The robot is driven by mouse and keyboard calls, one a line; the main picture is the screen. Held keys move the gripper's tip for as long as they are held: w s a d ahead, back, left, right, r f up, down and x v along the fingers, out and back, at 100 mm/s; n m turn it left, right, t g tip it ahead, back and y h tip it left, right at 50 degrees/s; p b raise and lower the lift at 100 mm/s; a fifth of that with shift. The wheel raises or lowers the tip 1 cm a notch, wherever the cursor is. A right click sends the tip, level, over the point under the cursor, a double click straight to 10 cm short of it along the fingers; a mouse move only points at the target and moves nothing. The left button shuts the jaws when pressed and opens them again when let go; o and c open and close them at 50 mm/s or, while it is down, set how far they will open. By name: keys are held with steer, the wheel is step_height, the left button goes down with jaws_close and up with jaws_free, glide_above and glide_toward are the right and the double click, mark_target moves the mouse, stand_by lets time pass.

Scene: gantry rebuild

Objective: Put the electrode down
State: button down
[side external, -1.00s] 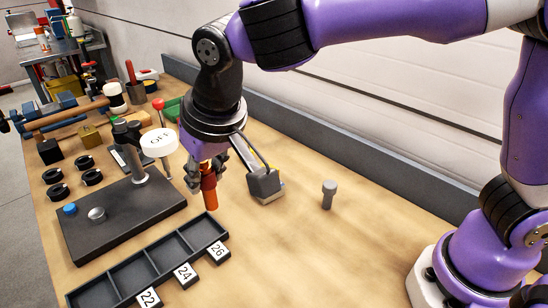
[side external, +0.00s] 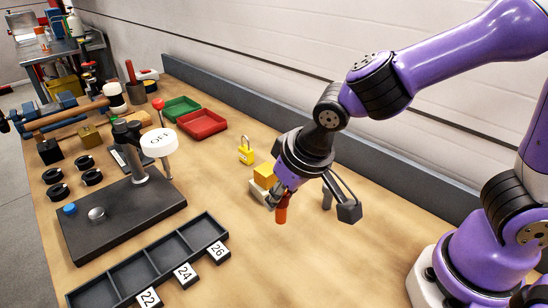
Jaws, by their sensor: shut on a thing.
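My gripper (side external: 279,190) is over the middle of the wooden bench, tilted, with its fingers shut on an orange-brown cylinder, which I take to be the electrode (side external: 282,211). The electrode hangs roughly upright below the fingers. Its upper end is hidden in the grip. I cannot tell whether its lower end touches the bench.
A yellow block (side external: 265,173) and a pale block (side external: 258,190) stand close left of my gripper. A compartment tray (side external: 122,269) labelled 22, 24, 26 lies at front left. The front right bench is clear.

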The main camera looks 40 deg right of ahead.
mark_target(281, 210)
steer(key=shift+w+d+f, duration=0.25)
steer(key=shift+w+d, duration=0.05)
steer(key=shift+w, duration=0.05)
steer(key=shift+d+f, duration=0.1)
steer(key=shift+f, duration=0.2)
steer(key=shift+w+f, duration=0.1)
steer(key=shift+f, duration=1.65)
steer(key=shift+f, duration=0.1)
steer(key=c, duration=0.7)
jaws_free()
steer(key=shift+f, duration=0.1)
steer(key=shift+o, duration=0.2)
